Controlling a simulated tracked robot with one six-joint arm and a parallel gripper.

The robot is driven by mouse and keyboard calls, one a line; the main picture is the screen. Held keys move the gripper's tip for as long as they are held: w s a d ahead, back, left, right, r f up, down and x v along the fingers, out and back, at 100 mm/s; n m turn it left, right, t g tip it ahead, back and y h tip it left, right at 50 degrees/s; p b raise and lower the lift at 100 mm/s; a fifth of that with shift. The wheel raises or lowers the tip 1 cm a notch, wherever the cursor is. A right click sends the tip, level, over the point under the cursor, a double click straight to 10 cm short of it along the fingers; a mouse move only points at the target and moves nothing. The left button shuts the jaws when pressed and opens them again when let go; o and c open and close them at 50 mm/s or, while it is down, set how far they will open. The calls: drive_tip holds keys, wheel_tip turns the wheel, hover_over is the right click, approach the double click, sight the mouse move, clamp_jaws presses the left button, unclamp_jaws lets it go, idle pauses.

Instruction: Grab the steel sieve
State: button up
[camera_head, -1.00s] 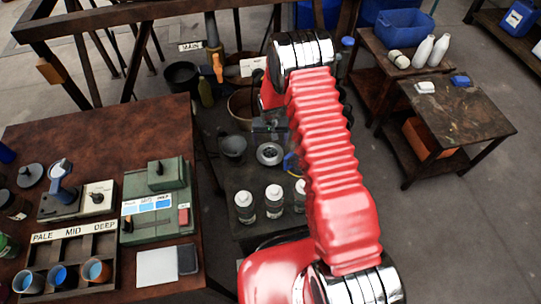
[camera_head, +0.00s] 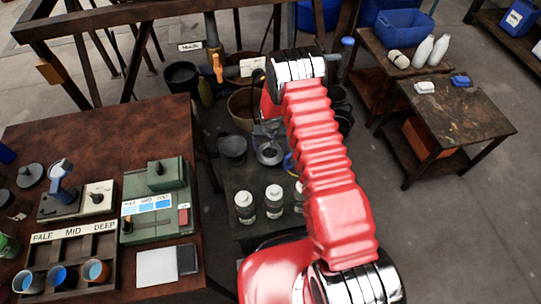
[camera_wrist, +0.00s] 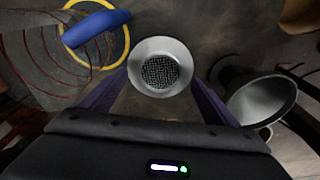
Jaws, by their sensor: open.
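The steel sieve (camera_wrist: 160,68) is a round metal cup with a wide pale rim and a dark mesh bottom. It lies near the middle of the wrist view, between the far ends of my two dark fingers. My gripper (camera_wrist: 160,84) is open, one finger left and one right of the sieve; whether they touch its rim or are still above it I cannot tell. In the head view the sieve (camera_head: 270,154) is partly covered by my gripper (camera_head: 268,131), on the low dark table between the wooden desk and my red arm.
White-capped bottles (camera_head: 274,200) stand at the table's front. A brown bucket (camera_head: 241,110) stands behind.

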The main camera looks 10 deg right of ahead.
sight(270, 154)
drive_tip(key=shift+w+f, duration=0.15)
drive_tip(key=shift+f, duration=1.2)
drive_tip(key=shift+c, duration=0.5)
drive_tip(key=c, duration=1.1)
drive_tip(key=shift+o, duration=0.2)
wheel_tip(270, 154, up, 10)
drive_tip(key=shift+r, duration=0.1)
